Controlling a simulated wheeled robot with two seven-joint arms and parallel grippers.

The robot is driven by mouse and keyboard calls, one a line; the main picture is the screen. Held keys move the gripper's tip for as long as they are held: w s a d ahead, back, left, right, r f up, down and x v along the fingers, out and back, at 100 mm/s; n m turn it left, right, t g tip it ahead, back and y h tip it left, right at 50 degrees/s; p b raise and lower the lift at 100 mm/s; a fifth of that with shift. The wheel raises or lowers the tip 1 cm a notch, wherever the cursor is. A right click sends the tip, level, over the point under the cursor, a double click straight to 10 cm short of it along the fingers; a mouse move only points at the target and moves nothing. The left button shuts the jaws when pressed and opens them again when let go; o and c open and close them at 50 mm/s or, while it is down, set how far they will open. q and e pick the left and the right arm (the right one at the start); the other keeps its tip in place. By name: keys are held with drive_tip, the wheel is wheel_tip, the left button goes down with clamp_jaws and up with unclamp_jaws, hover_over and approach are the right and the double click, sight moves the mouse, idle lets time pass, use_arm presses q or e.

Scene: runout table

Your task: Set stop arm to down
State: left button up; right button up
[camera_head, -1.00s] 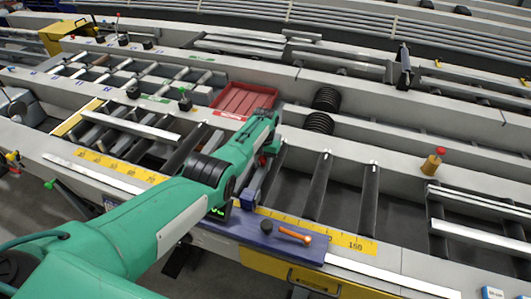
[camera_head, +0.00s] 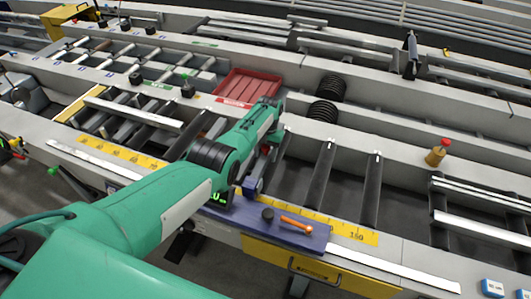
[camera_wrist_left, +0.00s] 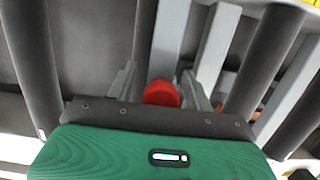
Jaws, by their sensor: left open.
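The stop arm (camera_wrist_left: 173,40) appears in the left wrist view as a light grey bar between dark rollers. A red knob (camera_wrist_left: 162,93) sits at its near end. My left gripper (camera_wrist_left: 158,80) is open, with one finger on each side of the red knob; I cannot tell whether they touch it. In the head view my green left arm (camera_head: 214,157) reaches over the runout table's front rail (camera_head: 400,254), and its wrist mostly hides the stop arm. I cannot tell whether the stop arm is up or down. My right gripper is out of view.
A red tray (camera_head: 250,86) stands behind the arm. A brass cylinder with a red cap (camera_head: 437,153) stands on the rail at right. Dark rollers (camera_head: 323,175) lie right of the wrist.

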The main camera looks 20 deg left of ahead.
use_arm(q)
drive_tip(key=shift+w+r, duration=0.1)
drive_tip(key=shift+r, duration=0.45)
wheel_tip(320, 180, up, 12)
drive_tip(key=w+b, duration=0.1)
drive_tip(key=w, duration=0.1)
drive_tip(key=shift+w+r, duration=0.2)
drive_tip(key=shift+w, duration=0.05)
drive_tip(key=shift+s+f, duration=0.1)
